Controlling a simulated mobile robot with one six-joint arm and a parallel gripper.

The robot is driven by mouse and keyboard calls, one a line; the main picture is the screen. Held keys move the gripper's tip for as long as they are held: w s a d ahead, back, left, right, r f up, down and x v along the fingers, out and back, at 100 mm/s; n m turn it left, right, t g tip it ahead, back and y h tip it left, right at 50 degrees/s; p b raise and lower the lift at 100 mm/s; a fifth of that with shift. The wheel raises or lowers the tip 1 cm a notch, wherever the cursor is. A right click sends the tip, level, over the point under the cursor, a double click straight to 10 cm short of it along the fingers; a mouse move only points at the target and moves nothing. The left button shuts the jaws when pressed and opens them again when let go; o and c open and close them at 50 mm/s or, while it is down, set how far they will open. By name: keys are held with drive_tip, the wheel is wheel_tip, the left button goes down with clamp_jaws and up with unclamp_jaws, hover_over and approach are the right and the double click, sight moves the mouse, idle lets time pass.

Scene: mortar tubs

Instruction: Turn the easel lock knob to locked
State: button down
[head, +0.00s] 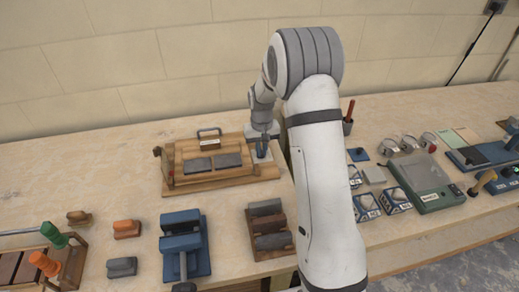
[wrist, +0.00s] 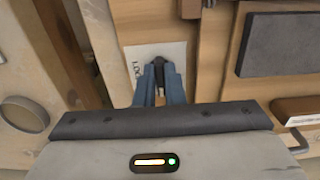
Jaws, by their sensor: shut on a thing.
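The easel (head: 215,182) is a low wooden frame on the bench with two dark slabs on it. My gripper (head: 262,148) is at its right end, pointing down. In the wrist view my gripper's blue fingers (wrist: 161,72) are shut on a small dark knob (wrist: 158,63). The knob stands in front of a white label (wrist: 136,60) whose visible letters start with "LO"; the rest is covered by the fingers. The fingers hide most of the knob, so its exact angle cannot be told. In the head view the knob is not clear.
A blue clamp-like fixture (head: 184,242) and a rack of dark blocks (head: 268,228) stand in front of the easel. To the right are a green-grey device (head: 424,178) and a dark cup (head: 347,126).

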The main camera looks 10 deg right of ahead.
drive_tip(key=shift+a, duration=0.2)
drive_tip(key=shift+d, duration=0.15)
drive_tip(key=shift+m+b, duration=0.95)
drive_tip(key=shift+m, duration=1.05)
drive_tip(key=m, duration=0.2)
drive_tip(key=m+b, duration=0.1)
drive_tip(key=m, duration=0.2)
drive_tip(key=shift+w+a+b, duration=0.15)
drive_tip(key=shift+a+b, duration=0.05)
drive_tip(key=shift+b, duration=0.1)
drive_tip(key=m+b, duration=0.1)
drive_tip(key=m, duration=0.3)
drive_tip(key=shift+w+a+m, duration=0.1)
drive_tip(key=shift+w+m, duration=0.05)
drive_tip(key=shift+m, duration=2.25)
drive_tip(key=shift+w+r, duration=0.1)
drive_tip(key=c, duration=1.5)
unclamp_jaws()
